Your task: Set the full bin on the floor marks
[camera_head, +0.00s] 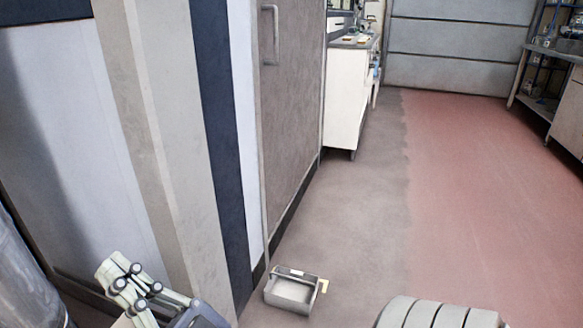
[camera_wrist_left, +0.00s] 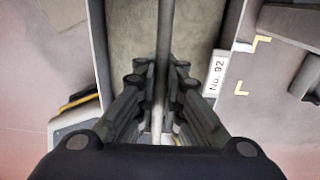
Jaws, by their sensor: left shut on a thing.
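In the left wrist view my left gripper (camera_wrist_left: 158,125) is shut on a long grey handle bar (camera_wrist_left: 166,40). The bar runs over an open-topped bin (camera_wrist_left: 242,12) with a dull grey-olive inside. A "No. 92" label (camera_wrist_left: 214,75) is beside its right wall. Yellow corner marks (camera_wrist_left: 241,88) lie on the floor to its right. I cannot tell whether both bins are the same.
A tall cabinet with a brown door (camera_head: 290,110) stands just behind the grey bin. A white bench (camera_head: 346,95) is farther back. The grey and red floor (camera_head: 470,200) at right is clear. In the wrist view a yellow-and-black edged thing (camera_wrist_left: 78,102) is at left.

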